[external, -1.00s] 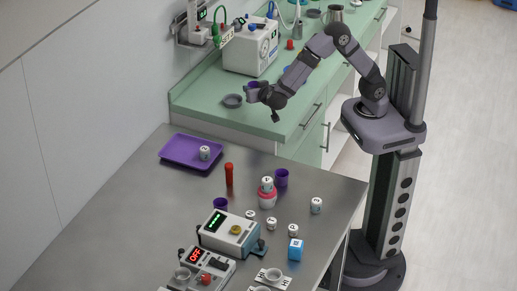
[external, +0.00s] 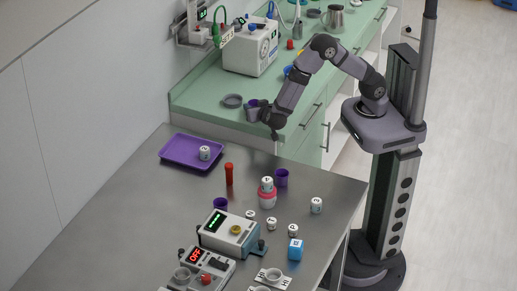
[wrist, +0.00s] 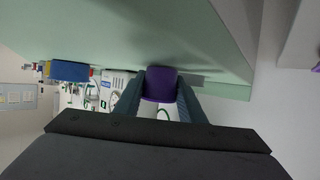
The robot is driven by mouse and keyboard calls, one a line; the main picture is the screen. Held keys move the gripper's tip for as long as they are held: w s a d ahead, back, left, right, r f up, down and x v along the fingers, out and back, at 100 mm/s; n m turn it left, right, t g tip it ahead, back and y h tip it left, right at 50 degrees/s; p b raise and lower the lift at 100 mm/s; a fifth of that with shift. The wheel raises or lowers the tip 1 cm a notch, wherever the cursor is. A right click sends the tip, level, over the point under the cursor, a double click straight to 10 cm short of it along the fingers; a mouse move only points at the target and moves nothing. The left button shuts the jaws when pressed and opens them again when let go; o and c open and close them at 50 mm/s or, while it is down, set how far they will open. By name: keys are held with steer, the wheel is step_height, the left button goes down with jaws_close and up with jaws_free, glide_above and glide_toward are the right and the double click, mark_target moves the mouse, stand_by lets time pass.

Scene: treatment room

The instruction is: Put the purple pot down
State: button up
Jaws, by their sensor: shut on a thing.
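My gripper (external: 258,113) is shut on a purple pot (external: 251,107), near the front edge of the green counter in the external view. The pot appears to be held in the air. In the wrist view the purple pot (wrist: 160,84) sits between my two fingers (wrist: 160,100). Its underside and any gap to the counter cannot be made out. Two other purple pots, one (external: 281,177) behind the pink jar and one (external: 221,204) behind the white machine, stand on the steel table.
The steel table (external: 130,215) holds a purple tray (external: 181,154) with a white jar, a red tube (external: 229,175), a pink jar (external: 267,198), several white jars and devices. The green counter (external: 197,101) holds a grey dish (external: 232,101) and a white machine (external: 250,50). The table's left part is clear.

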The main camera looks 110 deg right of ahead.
steer(key=o, duration=1)
steer(key=shift+f, duration=0.1)
steer(key=shift+r, duration=0.2)
steer(key=b+v, duration=0.1)
steer(key=v, duration=1.1)
steer(key=shift+b, duration=0.4)
steer(key=shift+w, duration=0.15)
